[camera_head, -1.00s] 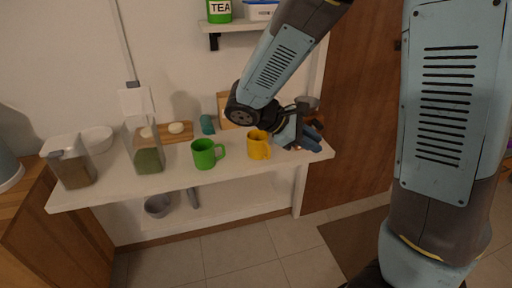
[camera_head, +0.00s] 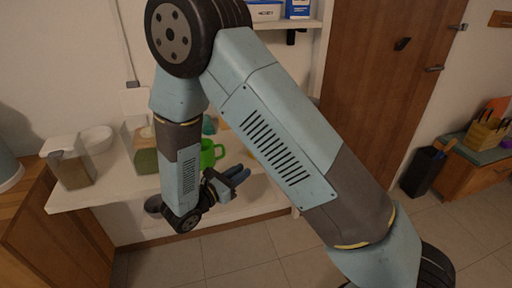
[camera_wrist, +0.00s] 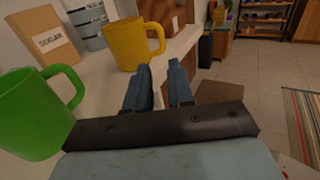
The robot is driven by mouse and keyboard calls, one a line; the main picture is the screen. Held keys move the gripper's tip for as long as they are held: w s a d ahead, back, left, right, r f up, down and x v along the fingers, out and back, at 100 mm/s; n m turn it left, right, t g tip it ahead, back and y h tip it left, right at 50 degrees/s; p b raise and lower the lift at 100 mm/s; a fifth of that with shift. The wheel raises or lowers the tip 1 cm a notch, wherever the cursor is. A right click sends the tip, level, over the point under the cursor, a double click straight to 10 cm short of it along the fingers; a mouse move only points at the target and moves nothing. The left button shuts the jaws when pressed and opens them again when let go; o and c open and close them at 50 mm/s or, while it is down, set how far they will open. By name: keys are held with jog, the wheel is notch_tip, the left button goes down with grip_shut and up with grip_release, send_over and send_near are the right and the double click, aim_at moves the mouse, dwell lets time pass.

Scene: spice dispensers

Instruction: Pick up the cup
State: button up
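In the wrist view a yellow cup (camera_wrist: 128,44) stands upright on the white counter, just beyond and left of my fingertips, its handle to the right. A green cup (camera_wrist: 32,112) stands closer, at the left edge. In the head view the green cup (camera_head: 208,155) shows partly beside my arm, and the yellow cup is hidden behind the arm. My gripper (camera_wrist: 159,68) is open, with an empty gap between its two blue fingers. In the head view my gripper (camera_head: 243,176) is in front of the counter, right of the green cup.
A sugar box (camera_wrist: 44,38) and stacked containers (camera_wrist: 88,24) stand behind the cups. Clear dispensers (camera_head: 68,165) and a white bowl (camera_head: 97,139) are on the counter's left part. A shelf (camera_head: 290,23) hangs above. Open floor (camera_wrist: 250,62) lies right of the counter.

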jog(key=x, duration=1.3)
jog(key=shift+d, duration=0.25)
jog(key=shift+c, duration=0.3)
grip_shut()
